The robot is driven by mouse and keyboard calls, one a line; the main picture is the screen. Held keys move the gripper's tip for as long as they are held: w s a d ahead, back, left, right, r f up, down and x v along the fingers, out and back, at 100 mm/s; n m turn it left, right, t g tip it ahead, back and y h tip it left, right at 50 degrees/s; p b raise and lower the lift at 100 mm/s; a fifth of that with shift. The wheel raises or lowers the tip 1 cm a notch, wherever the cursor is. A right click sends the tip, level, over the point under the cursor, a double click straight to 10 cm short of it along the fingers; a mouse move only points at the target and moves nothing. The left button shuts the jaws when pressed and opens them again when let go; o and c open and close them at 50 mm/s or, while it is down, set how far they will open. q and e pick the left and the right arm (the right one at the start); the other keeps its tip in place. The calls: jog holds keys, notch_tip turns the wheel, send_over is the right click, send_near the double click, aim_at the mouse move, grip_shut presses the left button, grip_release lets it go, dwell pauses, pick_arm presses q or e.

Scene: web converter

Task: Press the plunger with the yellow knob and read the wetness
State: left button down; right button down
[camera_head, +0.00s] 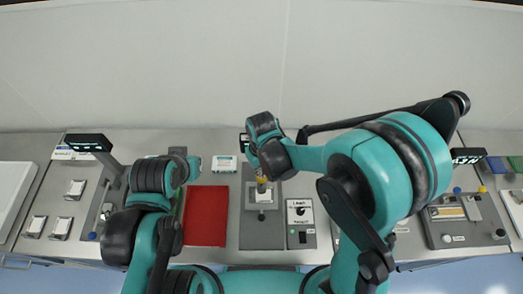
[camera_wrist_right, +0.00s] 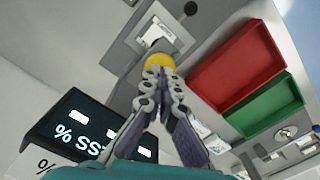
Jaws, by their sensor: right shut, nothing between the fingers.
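The yellow knob (camera_wrist_right: 158,61) is at my right gripper's fingertips (camera_wrist_right: 158,76) in the wrist view; I cannot tell whether they touch. In the head view the knob (camera_head: 261,180) shows just below the wrist, above a grey station (camera_head: 262,229) with a small white sample (camera_head: 264,197). The right gripper is shut and empty. A dark display (camera_wrist_right: 75,118) stands at lower left in the wrist view, its lettering upside down with a percent sign. My gripper covers part of it, and I cannot read a value. My left gripper is hidden behind its arm.
A red tray (camera_head: 206,216) lies left of the station, with a green tray (camera_wrist_right: 262,110) beside it. A grey switch box (camera_head: 301,224) stands to the right. Another station (camera_head: 463,219) with coloured knobs is at far right. White sample pads (camera_head: 76,188) lie at left.

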jog(key=shift+f+b, duration=2.55)
jog(key=shift+f, duration=0.3)
jog(key=shift+r, duration=0.15)
jog(key=shift+r+p, duration=3.2)
jog(key=shift+r, duration=1.35)
jog(key=s+d+f+m+t+b, duration=0.2)
jog(key=d+f+b, duration=0.5)
jog(key=b, duration=0.6)
jog(key=s+d+f+m+t+b, duration=0.3)
jog(key=d+f+m+t+b, duration=0.1)
jog(key=d+b, duration=0.7)
notch_tip(320, 180, down, 3)
jog(key=t+b, duration=0.1)
jog(key=b, duration=0.2)
jog(key=shift+s+a+r, duration=0.1)
